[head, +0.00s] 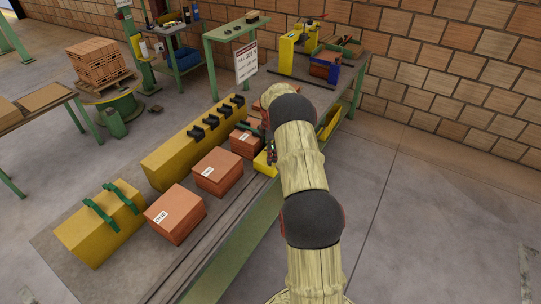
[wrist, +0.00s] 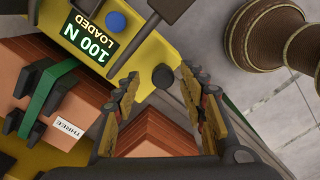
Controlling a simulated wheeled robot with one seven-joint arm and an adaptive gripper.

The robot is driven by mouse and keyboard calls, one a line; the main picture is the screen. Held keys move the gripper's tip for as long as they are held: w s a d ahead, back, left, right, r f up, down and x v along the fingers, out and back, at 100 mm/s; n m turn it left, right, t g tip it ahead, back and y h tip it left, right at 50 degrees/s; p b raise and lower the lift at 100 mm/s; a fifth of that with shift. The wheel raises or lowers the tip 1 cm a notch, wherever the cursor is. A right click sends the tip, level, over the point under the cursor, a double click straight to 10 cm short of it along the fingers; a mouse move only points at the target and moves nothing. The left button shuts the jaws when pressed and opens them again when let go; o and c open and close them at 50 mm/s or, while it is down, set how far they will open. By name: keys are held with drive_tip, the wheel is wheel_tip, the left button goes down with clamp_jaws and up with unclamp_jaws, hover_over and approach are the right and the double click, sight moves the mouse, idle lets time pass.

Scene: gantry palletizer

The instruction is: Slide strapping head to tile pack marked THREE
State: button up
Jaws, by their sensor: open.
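The yellow strapping head (wrist: 140,52) shows in the wrist view with a "100 N LOADED" display, a blue button and a dark round knob (wrist: 164,76). In the head view a yellow part of it (head: 263,164) shows beside my arm, which hides the rest. The tile pack marked THREE (wrist: 88,105) is at the left in the wrist view, with a green and black strap piece (wrist: 48,95) at its side. My gripper (wrist: 160,75) is open, its fingertips on either side of the knob; I cannot tell whether they touch it.
In the head view, pack ONE (head: 175,213) and another labelled pack (head: 217,172) sit along the bench (head: 215,230). A yellow machine (head: 298,48) stands at the far end. Floor to the right (head: 430,210) is clear.

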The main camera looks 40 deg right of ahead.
wheel_tip(320, 180, up, 11)
idle(0.3)
drive_tip(key=shift+f, duration=0.1)
idle(0.4)
